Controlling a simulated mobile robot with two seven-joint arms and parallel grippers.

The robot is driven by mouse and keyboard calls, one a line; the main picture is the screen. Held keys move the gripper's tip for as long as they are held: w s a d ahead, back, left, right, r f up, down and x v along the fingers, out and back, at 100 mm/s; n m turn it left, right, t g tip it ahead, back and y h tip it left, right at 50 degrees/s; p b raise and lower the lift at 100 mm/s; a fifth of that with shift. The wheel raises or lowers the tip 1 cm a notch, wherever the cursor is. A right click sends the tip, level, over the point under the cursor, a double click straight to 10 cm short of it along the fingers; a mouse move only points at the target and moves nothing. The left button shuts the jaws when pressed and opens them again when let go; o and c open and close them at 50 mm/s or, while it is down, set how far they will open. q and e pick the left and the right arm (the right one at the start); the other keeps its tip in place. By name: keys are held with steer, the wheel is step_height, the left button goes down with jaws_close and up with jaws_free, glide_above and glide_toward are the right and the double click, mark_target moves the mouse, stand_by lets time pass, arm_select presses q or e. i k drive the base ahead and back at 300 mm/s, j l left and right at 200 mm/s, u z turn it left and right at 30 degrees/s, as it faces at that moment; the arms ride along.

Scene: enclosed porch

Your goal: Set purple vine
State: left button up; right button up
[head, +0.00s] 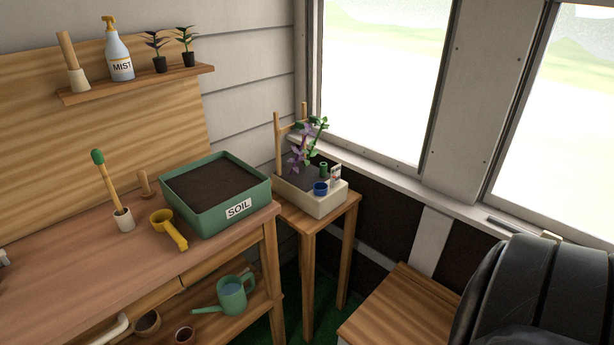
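The purple vine (300,150) has purple and green leaves. It stands in a cream planter (318,204) with dark soil, on a small wooden stand at the corner by the window. A wooden trellis frame (278,140) rises from the planter behind the vine. The vine seems to lean near the frame; I cannot tell whether it is fastened to it. A blue cup (321,188), a small green cylinder (323,169) and a small label card (335,173) are at the planter's front right. Neither gripper can be made out in the head view.
A workbench on the left holds a green soil tray (238,210), a yellow scoop (169,229) and a green-tipped tool in a cup (123,219). A shelf above holds a mist bottle (119,56) and two small plants. A watering can (232,295) stands below. A wooden surface (400,312) is at lower right.

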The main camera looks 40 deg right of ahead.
mark_target(308, 130)
steer(key=z, duration=1.5)
